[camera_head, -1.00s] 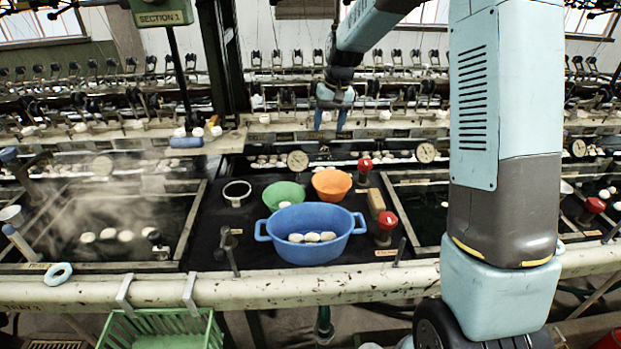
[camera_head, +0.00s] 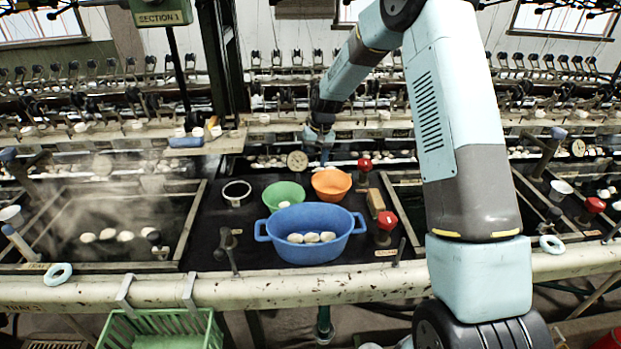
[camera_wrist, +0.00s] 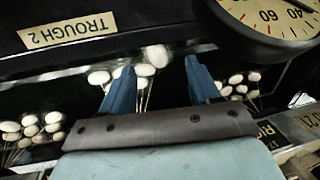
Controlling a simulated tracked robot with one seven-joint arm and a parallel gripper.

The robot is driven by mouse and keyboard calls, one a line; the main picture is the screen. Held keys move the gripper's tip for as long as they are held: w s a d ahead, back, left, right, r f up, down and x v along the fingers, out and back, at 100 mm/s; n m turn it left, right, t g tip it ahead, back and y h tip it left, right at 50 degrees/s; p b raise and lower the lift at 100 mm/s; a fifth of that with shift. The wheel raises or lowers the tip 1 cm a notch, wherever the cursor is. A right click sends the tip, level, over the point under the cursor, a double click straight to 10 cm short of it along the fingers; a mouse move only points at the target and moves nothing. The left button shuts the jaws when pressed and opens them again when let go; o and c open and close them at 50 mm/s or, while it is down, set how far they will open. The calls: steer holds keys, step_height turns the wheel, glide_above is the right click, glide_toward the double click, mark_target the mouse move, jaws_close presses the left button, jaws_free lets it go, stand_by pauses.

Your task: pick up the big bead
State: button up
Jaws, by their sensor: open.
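I cannot pick out one thing as the big bead with certainty. Pale blue rings lie on the front rail, one at the left (camera_head: 58,274) and one at the right (camera_head: 551,244). My gripper (camera_head: 324,155) is at the far side, behind and above the orange bowl (camera_head: 331,183), well away from both rings. In the wrist view my gripper (camera_wrist: 160,85) is open, with its two blue fingers apart and nothing held. White cocoons (camera_wrist: 157,56) on threads show beyond the fingers.
A blue tub (camera_head: 308,249) with white cocoons stands at the front middle, beside a green bowl (camera_head: 284,193). A red-topped knob (camera_head: 386,222) is to its right. A steaming basin with a wooden rim (camera_head: 190,225) is at left. A dial (camera_wrist: 270,20) is close in the wrist view.

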mark_target(311, 173)
steer(key=shift+s+a+f, duration=0.1)
steer(key=shift+a+f, duration=0.05)
steer(key=shift+f, duration=1.3)
steer(key=shift+a+f, duration=0.15)
steer(key=shift+f, duration=1.3)
steer(key=shift+c, duration=0.3)
steer(key=c, duration=0.6)
